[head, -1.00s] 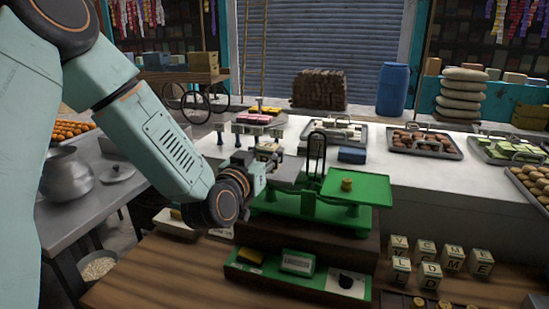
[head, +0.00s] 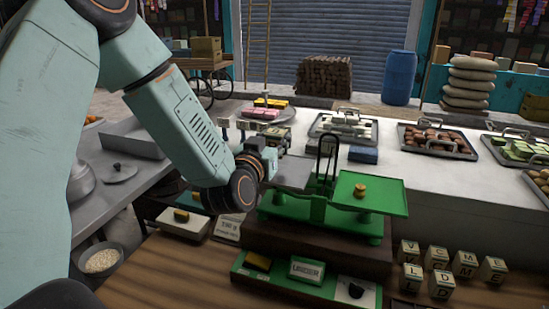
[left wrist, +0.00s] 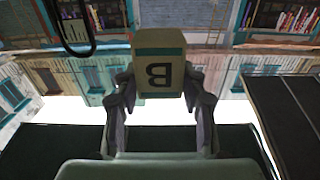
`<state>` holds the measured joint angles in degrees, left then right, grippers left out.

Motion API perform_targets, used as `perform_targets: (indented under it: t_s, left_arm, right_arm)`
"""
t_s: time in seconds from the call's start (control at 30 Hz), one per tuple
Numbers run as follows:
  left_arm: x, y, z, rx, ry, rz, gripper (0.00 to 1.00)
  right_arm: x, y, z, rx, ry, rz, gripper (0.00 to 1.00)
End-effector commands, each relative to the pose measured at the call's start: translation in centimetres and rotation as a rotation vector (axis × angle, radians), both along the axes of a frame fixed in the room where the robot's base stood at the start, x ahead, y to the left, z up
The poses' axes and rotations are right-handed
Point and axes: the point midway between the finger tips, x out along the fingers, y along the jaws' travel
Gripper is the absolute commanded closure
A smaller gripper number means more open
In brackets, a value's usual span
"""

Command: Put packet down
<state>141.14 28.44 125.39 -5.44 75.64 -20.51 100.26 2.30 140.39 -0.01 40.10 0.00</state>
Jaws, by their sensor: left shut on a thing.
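My left gripper (head: 274,158) is beside the left pan of the green balance scale. In the head view the packet is hard to tell from the clutter behind the gripper. The scale (head: 318,208) has a grey left pan (head: 294,174) and a green right pan (head: 385,194) with a brass weight (head: 360,190) on it. I cannot tell whether the packet touches the left pan. My right gripper is out of view.
Lettered blocks (head: 438,284) stand on the wooden counter, right of the green tray (head: 290,286) with its label plate. Metal trays of goods (head: 437,141) line the white counter behind. The scale's dark upright loop (head: 328,150) rises near my gripper.

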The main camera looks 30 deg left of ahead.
Motion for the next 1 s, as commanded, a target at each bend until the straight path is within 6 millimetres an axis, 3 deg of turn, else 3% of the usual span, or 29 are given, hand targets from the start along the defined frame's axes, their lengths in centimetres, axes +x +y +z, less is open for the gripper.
perform_targets:
  t_s: [0.4, 0.87, 0.9, 1.0]
  left_arm:
    - [0.3, 0.1, -4.4, 0.002, -0.002, -0.002, 0.92]
    - [0.4, 0.2, -5.0, 0.001, -0.003, -0.002, 0.92]
    - [0.4, 0.2, -5.0, 0.001, -0.003, -0.002, 0.56]
    - [0.4, 0.2, -4.9, 0.000, -0.002, -0.002, 0.47]
  right_arm:
    - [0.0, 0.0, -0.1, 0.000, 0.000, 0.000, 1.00]
    - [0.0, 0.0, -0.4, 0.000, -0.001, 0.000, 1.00]
    - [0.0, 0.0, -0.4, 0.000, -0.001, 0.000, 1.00]
    - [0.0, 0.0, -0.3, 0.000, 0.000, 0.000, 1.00]
